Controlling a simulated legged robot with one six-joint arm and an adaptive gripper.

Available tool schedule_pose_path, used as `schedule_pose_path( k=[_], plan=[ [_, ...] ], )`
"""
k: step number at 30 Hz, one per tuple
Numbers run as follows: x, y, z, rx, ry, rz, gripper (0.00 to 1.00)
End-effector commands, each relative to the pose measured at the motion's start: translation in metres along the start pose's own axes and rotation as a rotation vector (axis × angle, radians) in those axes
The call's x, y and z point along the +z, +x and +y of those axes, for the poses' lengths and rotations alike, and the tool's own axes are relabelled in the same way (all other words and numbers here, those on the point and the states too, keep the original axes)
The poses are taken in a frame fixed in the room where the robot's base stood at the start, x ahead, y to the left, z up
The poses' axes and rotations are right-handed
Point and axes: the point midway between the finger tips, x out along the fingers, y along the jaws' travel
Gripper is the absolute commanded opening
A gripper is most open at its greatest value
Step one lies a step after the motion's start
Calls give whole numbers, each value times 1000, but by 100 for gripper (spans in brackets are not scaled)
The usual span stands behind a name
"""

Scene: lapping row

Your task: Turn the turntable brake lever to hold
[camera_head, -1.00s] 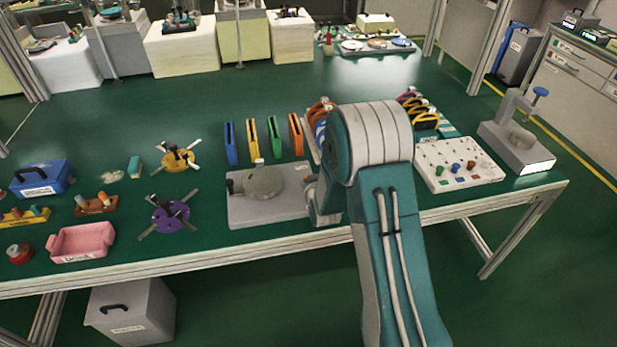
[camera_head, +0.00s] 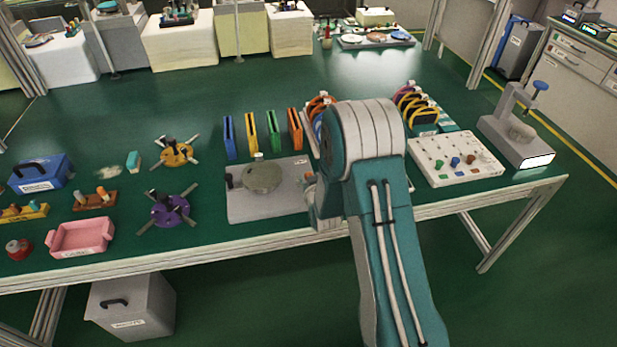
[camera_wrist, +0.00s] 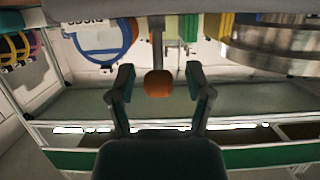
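The turntable is a grey round disc (camera_head: 262,177) on a flat grey base plate (camera_head: 245,211) near the table's front edge. In the wrist view the metal disc (camera_wrist: 275,42) fills the upper right. The brake lever shows there as a thin rod with an orange ball knob (camera_wrist: 158,84). A small orange bit at the plate's right side in the head view (camera_head: 309,178) seems to be this knob. My gripper (camera_wrist: 160,72) is open, with one finger on each side of the knob and gaps visible on both sides. In the head view my arm mostly hides the gripper.
Blue, yellow, green and orange upright plates (camera_head: 262,134) stand behind the turntable. Coloured rings on a rack (camera_head: 418,105) and a white panel with knobs (camera_head: 455,160) lie to the right. A purple spider-like fixture (camera_head: 172,210) stands to the left.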

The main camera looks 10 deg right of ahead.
Motion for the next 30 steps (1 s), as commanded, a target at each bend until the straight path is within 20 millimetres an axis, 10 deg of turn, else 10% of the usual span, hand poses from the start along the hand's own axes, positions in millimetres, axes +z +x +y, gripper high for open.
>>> schedule_pose_path(
  k=[11,30],
  plan=[
    [-3,-6,0,1,1,8,69],
    [-1,-113,-1,1,-1,5,69]
  ],
)
